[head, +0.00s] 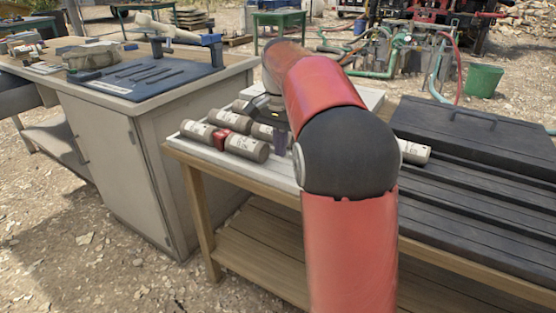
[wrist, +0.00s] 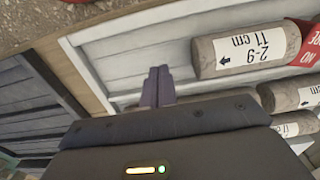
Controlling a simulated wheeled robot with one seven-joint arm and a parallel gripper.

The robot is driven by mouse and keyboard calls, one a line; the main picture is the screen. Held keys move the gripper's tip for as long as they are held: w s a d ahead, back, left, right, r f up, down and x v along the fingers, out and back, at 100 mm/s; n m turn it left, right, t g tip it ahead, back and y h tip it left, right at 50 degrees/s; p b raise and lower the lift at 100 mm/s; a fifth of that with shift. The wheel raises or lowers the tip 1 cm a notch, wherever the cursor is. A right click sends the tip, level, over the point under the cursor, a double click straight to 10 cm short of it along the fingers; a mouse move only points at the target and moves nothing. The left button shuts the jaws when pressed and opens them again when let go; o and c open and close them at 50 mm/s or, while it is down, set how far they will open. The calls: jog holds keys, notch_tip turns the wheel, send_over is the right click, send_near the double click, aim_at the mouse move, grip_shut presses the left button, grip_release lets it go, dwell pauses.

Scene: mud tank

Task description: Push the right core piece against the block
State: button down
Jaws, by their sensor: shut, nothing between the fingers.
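The right core piece (head: 247,147) is a grey cylinder with a white label, lying in a pale tray (head: 176,141). In the wrist view the same piece (wrist: 243,52) shows its label reading 2-9, 11 cm. A red block (head: 221,139) lies at its left end in the head view; it also shows in the wrist view (wrist: 307,45). Piece and block look touching or nearly so; I cannot tell which. My gripper (wrist: 158,85) is shut and empty, beyond the piece's free end, with a small space between. In the head view the fingers (head: 280,142) are partly hidden by my arm.
Another core piece (head: 197,131) lies on the block's other side, and more lie in the row behind (head: 262,131). A further piece (head: 415,152) lies right of my arm, beside dark lidded boxes (head: 480,150). A cabinet bench (head: 120,130) stands left.

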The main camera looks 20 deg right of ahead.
notch_tip(320, 180, up, 8)
jog(key=shift+f, duration=0.15)
dwell(0.5)
